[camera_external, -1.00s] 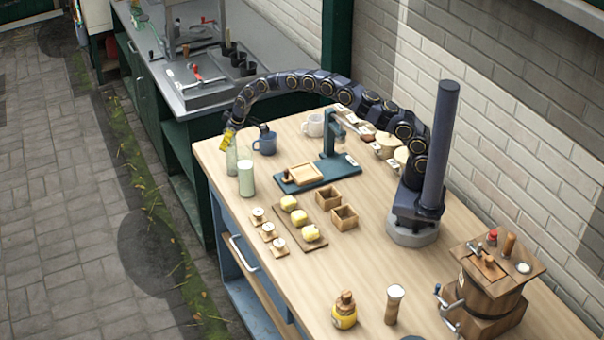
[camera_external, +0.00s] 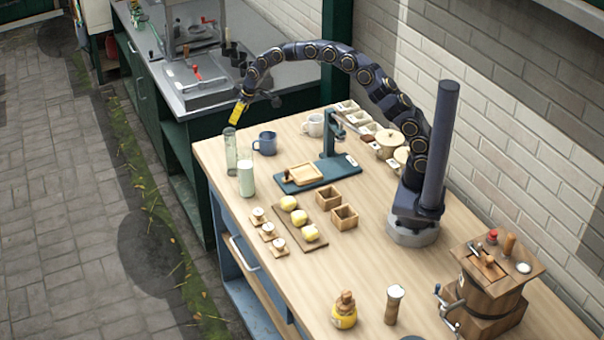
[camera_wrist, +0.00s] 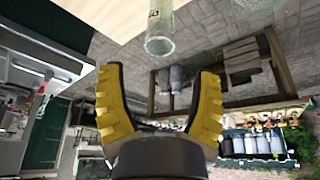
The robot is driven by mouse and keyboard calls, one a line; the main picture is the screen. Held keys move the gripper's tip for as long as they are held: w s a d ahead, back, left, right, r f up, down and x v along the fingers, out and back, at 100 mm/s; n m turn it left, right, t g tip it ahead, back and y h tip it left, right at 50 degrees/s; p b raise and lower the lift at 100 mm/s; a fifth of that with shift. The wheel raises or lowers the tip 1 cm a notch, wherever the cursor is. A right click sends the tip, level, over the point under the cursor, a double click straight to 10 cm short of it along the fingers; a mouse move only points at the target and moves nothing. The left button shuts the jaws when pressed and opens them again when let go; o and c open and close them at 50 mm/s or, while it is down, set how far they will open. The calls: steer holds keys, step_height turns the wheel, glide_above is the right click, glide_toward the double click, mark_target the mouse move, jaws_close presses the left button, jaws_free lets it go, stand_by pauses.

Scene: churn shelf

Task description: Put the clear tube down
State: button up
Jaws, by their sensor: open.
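The clear tube (camera_external: 230,152) stands upright near the far left corner of the wooden worktop (camera_external: 370,258), just behind a glass of pale milky liquid (camera_external: 246,179). In the wrist view the tube (camera_wrist: 159,38) shows at the top centre with its round open mouth towards the camera, beyond the fingertips. My gripper (camera_external: 237,116) is above the tube and apart from it. In the wrist view its yellow ribbed fingers (camera_wrist: 160,95) are spread wide with nothing between them.
A dark blue mug (camera_external: 266,143) stands right of the tube, and a white mug (camera_external: 313,125) is farther back. A teal press stand (camera_external: 318,174) is to the right. The worktop's left edge is close to the tube.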

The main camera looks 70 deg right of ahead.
steer(key=shift+s+r, duration=0.2)
steer(key=shift+r, duration=0.15)
steer(key=s+a+r+g, duration=0.1)
steer(key=s+a+r, duration=0.2)
steer(key=s, duration=0.3)
steer(key=s+a+r+n+g+y, duration=0.1)
steer(key=s+a+r, duration=0.1)
steer(key=s, duration=0.4)
steer(key=s+a+r+g, duration=0.1)
steer(key=s+a+r, duration=0.2)
steer(key=s, duration=0.3)
steer(key=s+m+g+h, duration=0.1)
steer(key=s+g, duration=0.2)
steer(key=s, duration=2.5)
steer(key=shift+s+a+f, duration=0.2)
steer(key=shift+a, duration=0.2)
